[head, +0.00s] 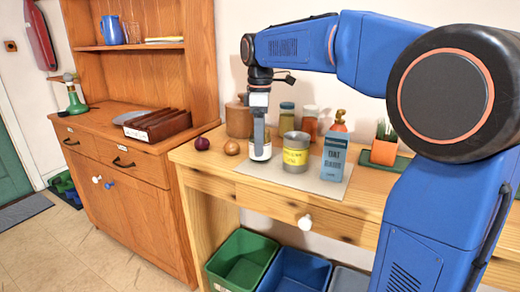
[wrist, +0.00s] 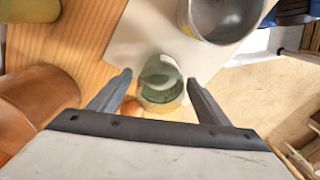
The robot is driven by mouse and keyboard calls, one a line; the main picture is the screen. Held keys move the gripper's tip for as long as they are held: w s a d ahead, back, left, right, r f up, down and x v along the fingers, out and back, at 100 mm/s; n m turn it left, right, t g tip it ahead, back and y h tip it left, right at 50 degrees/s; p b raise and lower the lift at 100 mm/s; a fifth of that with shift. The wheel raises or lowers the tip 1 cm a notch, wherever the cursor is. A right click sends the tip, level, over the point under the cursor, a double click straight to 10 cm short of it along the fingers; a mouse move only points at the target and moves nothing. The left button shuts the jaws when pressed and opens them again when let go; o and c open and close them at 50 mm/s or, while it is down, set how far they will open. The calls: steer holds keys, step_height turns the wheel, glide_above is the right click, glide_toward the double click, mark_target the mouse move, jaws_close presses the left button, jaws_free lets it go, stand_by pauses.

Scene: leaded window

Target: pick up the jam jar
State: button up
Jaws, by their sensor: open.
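A small glass jar (head: 260,153) with a pale label, which I take to be the jam jar, stands at the front left of the grey mat on the wooden table. My gripper (head: 259,139) points down right over it and hides part of its top. In the wrist view the jar (wrist: 161,84) looks greenish and round and lies between the two fingertips of my gripper (wrist: 159,79). The fingers are open, with a gap visible on either side of the jar. I cannot tell how far down the fingers reach along it.
A yellow-labelled tin (head: 296,153) stands close on the right, with a blue carton (head: 333,158) beyond it. A brown canister (head: 238,119) and a yellow-green jar (head: 287,118) stand behind. An onion (head: 231,148) lies to the left. The table front is clear.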

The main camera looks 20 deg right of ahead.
steer(key=shift+c, duration=0.3)
steer(key=c, duration=1.2)
steer(key=shift+r, duration=0.15)
